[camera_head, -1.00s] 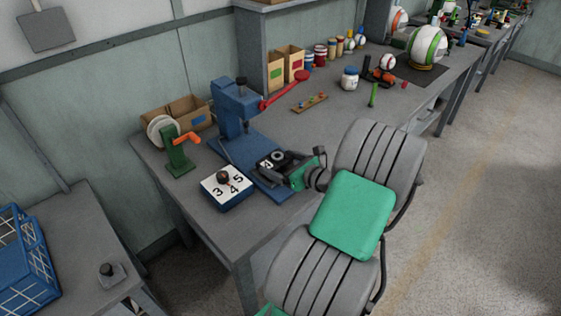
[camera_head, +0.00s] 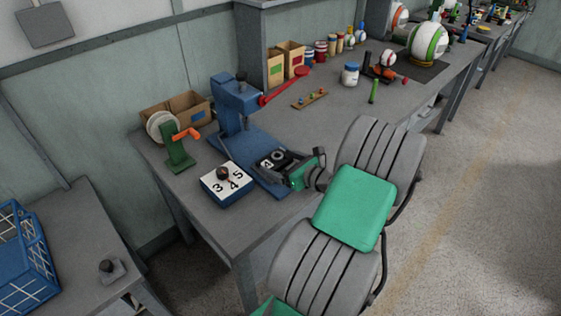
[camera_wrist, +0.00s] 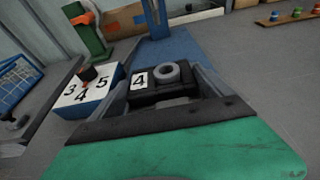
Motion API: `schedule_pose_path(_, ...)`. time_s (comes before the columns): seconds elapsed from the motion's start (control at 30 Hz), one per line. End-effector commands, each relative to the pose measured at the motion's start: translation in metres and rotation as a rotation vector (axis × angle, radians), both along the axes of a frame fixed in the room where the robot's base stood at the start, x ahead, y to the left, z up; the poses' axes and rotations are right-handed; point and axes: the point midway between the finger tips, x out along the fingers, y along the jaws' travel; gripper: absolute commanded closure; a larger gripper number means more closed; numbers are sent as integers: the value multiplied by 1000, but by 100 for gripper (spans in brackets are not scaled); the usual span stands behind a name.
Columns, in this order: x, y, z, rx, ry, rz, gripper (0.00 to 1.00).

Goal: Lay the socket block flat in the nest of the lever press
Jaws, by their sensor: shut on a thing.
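The socket block (camera_wrist: 149,98) is dark, with a white label reading 4 and a grey ring on its top. My gripper (camera_wrist: 163,82) is shut on it, with a finger along each side. In the head view, the block and my gripper (camera_head: 277,160) are over or at the front right part of the blue base of the lever press (camera_head: 232,105). The block's top faces up and looks roughly level. The nest is not clearly visible, and the block's underside is hidden, so I cannot tell whether it touches the base. The press's red lever (camera_head: 284,88) points right.
A blue box with a white numbered top and dark knob (camera_head: 227,184) stands close left of the press base. A green stand with an orange handle (camera_head: 178,152) is behind it. A peg strip (camera_head: 310,99) lies to the right. The bench front edge is near my arm.

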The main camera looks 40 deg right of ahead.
Motion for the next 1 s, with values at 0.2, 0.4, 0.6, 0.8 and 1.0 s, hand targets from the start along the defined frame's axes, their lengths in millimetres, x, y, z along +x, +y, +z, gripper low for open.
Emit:
schedule_pose_path(0.2,0,0,0,-1,0,0,0)
schedule_pose_path(0.4,-3,-1,1,-1,0,-2,0)
schedule_pose_path(0.6,-37,-3,12,-1,0,-7,0)
schedule_pose_path(0.8,-69,-3,22,-1,-1,-3,0)
schedule_pose_path(1.0,-75,-2,23,-1,0,0,0)
